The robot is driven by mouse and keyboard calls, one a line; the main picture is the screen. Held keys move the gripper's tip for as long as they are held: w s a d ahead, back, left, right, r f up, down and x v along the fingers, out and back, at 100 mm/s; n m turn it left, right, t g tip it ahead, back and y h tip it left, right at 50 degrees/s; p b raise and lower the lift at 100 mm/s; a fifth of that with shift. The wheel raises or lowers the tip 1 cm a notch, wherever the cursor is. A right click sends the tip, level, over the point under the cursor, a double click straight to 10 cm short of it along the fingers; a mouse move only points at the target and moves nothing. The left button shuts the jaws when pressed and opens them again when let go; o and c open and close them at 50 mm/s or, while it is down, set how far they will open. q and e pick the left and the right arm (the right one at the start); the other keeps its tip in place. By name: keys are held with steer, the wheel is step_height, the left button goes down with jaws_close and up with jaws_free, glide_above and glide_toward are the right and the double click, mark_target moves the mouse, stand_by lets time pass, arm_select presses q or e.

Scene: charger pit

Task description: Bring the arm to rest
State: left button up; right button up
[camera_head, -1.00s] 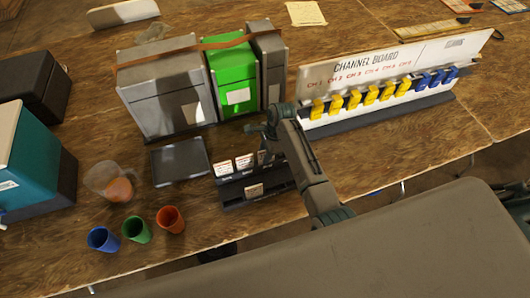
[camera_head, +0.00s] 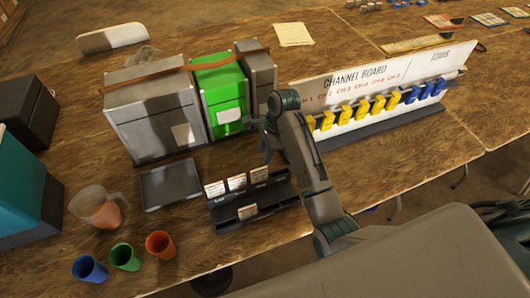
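My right arm comes in from the lower right, and its gripper (camera_head: 260,140) hangs over the table, in front of the green box (camera_head: 220,92) and just behind the black card rack (camera_head: 228,219). Its fingers look spread, with nothing seen between them. The rack holds several small white cards, including one at the front (camera_head: 248,211). My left gripper is out of view.
The channel board (camera_head: 395,85) with yellow and blue tags stands right of my arm. Grey boxes (camera_head: 155,110) stand behind a dark tray (camera_head: 169,185). A clear pitcher (camera_head: 92,208) and blue (camera_head: 89,269), green (camera_head: 125,257) and orange (camera_head: 160,244) cups stand at front left.

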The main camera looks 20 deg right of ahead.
steer(key=s+d+n+t+h, duration=0.2)
steer(key=s+d+n, duration=0.2)
steer(key=s+n, duration=0.8)
steer(key=s+d+n+t+h, duration=0.2)
steer(key=s+d+n, duration=0.35)
steer(key=s, duration=1.35)
step_height(320, 180, down, 34)
steer(key=w+d+g+b, duration=0.1)
steer(key=b, duration=0.5)
steer(key=s+d+f+b, duration=0.1)
steer(key=s+f+b, duration=0.1)
steer(key=s+f, duration=0.7)
steer(key=s+f+g+b, duration=0.1)
steer(key=s+f+b, duration=0.2)
steer(key=s+f, duration=0.7)
step_height(320, 180, down, 7)
steer(key=shift+d+g, duration=0.3)
steer(key=shift+d, duration=0.05)
steer(key=shift+s+n, duration=0.1)
steer(key=shift+n, duration=0.15)
